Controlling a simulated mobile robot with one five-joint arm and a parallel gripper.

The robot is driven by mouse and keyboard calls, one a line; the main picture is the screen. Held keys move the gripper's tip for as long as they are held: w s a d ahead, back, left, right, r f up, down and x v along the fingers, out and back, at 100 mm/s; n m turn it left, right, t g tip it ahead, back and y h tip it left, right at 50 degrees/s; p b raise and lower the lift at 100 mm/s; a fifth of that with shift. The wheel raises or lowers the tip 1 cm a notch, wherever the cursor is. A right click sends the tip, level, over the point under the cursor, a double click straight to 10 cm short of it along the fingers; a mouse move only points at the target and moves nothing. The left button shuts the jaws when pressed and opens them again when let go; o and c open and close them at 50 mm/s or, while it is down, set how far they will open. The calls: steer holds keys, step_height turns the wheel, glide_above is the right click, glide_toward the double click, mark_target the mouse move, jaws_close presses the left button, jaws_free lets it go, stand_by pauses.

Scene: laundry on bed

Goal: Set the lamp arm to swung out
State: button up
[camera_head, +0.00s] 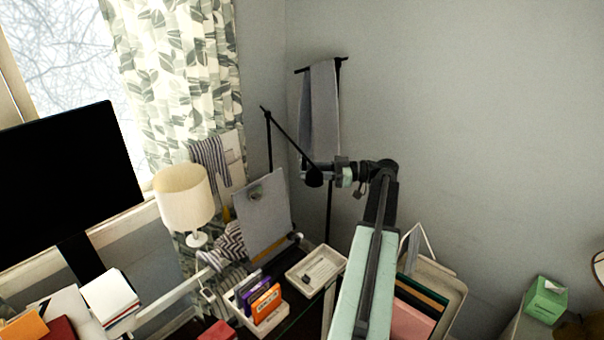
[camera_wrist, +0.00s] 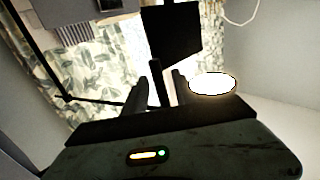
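A black floor lamp has a slim upright pole (camera_head: 269,150) and a thin lamp arm (camera_head: 290,146) slanting from the pole's top down to the right. Its round black lamp head (camera_head: 314,179) is beside my gripper (camera_head: 308,170). In the wrist view, which looks upside down, the lamp arm (camera_wrist: 95,101) runs from the pole toward my fingers. The lamp head's glowing face (camera_wrist: 212,83) is just right of the fingers. My gripper (camera_wrist: 160,92) is open, with a narrow dark bar showing between its fingers; I cannot tell whether they touch it.
A grey towel (camera_head: 320,110) hangs on a black stand behind the gripper. A white-shaded table lamp (camera_head: 184,199), a black monitor (camera_head: 67,172) and a grey board (camera_head: 262,215) stand to the left. Trays and boxes fill the lower middle.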

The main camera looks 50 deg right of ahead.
steer(key=shift+s+d, duration=0.25)
steer(key=shift+d, duration=0.85)
steer(key=shift+s+d, duration=0.25)
steer(key=shift+d, duration=0.85)
